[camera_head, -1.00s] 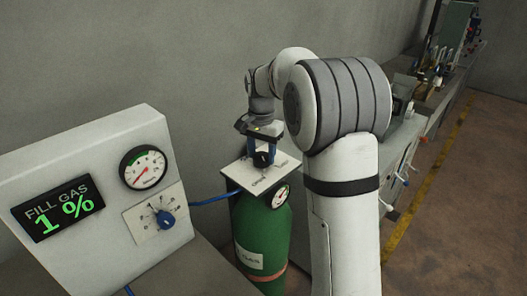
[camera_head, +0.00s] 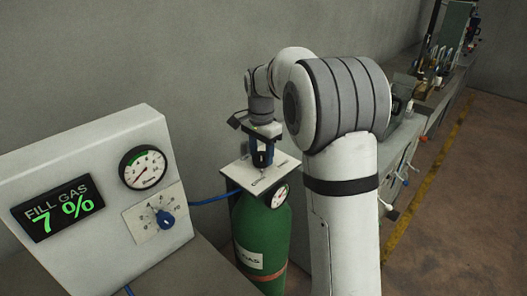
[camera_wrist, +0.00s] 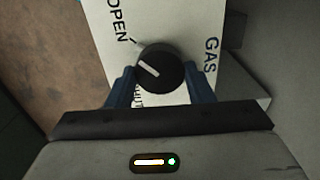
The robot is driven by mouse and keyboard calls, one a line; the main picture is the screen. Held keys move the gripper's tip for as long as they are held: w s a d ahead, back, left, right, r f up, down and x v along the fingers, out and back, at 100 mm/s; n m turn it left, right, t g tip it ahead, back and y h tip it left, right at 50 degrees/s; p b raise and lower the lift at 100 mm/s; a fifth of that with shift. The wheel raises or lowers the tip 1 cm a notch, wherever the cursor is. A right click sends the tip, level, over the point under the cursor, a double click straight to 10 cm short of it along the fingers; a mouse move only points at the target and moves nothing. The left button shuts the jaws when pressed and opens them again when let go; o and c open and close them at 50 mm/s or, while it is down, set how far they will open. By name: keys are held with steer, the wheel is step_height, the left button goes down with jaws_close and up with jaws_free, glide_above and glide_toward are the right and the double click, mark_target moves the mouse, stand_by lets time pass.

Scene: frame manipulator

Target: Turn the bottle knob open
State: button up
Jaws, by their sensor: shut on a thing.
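The black bottle knob (camera_wrist: 158,70) sits on the white plate (camera_wrist: 178,22) in the wrist view. Its white pointer line slants up and left, between the word OPEN at upper left and a partly hidden label at the bottom. My gripper (camera_wrist: 161,84) has its blue fingers on both sides of the knob and is shut on it. In the head view, my gripper (camera_head: 262,158) points down at the plate on top of the green gas bottle (camera_head: 262,235); the fingers largely hide the knob there.
A grey panel (camera_head: 90,165) at the left carries a gauge (camera_head: 143,168), a small blue dial (camera_head: 166,220) and a display (camera_head: 58,207) reading FILL GAS 7 %. A blue hose (camera_head: 212,199) runs to the bottle. A bottle gauge (camera_head: 280,196) sits below the plate. A wall stands behind.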

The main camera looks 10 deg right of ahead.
mark_target(261, 156)
steer(key=o, duration=0.8)
steer(key=shift+w+a, duration=0.1)
steer(key=shift+a, duration=0.05)
steer(key=shift+o, duration=0.8)
steer(key=shift+r, duration=0.1)
step_height(261, 156, up, 8)
steer(key=shift+f+b, duration=0.25)
steer(key=shift+b, duration=0.2)
steer(key=shift+r, duration=0.1)
